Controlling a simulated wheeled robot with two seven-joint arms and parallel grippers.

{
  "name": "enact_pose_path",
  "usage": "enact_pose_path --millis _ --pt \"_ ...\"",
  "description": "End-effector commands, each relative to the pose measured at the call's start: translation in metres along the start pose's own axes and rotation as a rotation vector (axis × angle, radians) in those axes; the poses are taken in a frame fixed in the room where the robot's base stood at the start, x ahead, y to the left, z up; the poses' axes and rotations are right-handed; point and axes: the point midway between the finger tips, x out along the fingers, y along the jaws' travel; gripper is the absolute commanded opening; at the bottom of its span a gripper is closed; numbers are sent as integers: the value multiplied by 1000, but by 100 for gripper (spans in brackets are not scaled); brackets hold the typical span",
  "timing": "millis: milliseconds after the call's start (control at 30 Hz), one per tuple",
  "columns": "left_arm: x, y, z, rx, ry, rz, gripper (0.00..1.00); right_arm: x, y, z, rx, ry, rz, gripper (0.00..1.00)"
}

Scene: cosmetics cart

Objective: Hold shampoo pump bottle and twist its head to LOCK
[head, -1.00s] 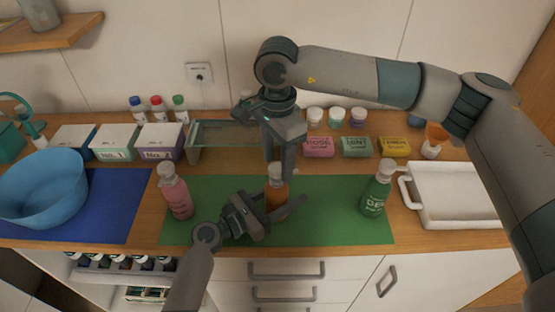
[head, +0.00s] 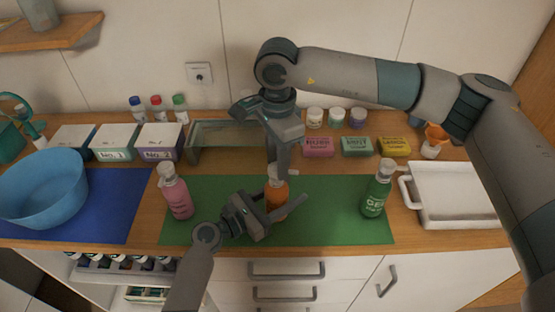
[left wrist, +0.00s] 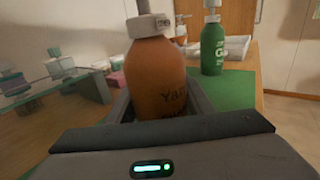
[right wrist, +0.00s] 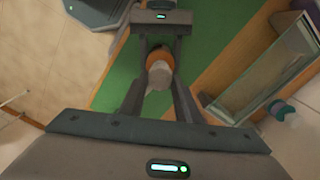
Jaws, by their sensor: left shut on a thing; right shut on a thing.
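An orange-brown pump bottle (head: 279,200) stands upright on the green mat (head: 330,225). It fills the middle of the left wrist view (left wrist: 156,80). My left gripper (head: 278,206) is shut around its body from the left. The bottle's white pump head (head: 273,172) shows from above in the right wrist view (right wrist: 158,78). My right gripper (head: 277,168) points down from above and is shut on this head. The head's collar (left wrist: 150,26) carries small marks that I cannot read. The right fingers partly hide the head in the head view.
A pink bottle (head: 176,195) stands on the mat at left, a green bottle (head: 375,192) at right. A blue bowl (head: 42,190), a white tray (head: 455,222), a glass shelf (head: 235,128), several boxes, jars and soaps surround the mat.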

Motion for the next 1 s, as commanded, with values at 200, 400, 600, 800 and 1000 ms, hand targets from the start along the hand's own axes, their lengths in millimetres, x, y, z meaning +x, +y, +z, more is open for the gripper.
enact_pose_path --millis 200,400,600,800,1000 --pt "0 0 0 0 0 -1 16 0 0 0 -1 0 -1 49" --pt "0 0 0 0 0 -1 16 0 0 0 -1 0 -1 49" --pt "0 0 0 0 0 0 16 -3 0 0 -1 0 -1 49" --pt "0 0 0 0 0 0 16 -20 -1 0 -1 0 -2 49" --pt "0 0 0 0 0 0 16 -52 -1 0 -1 1 -4 49"
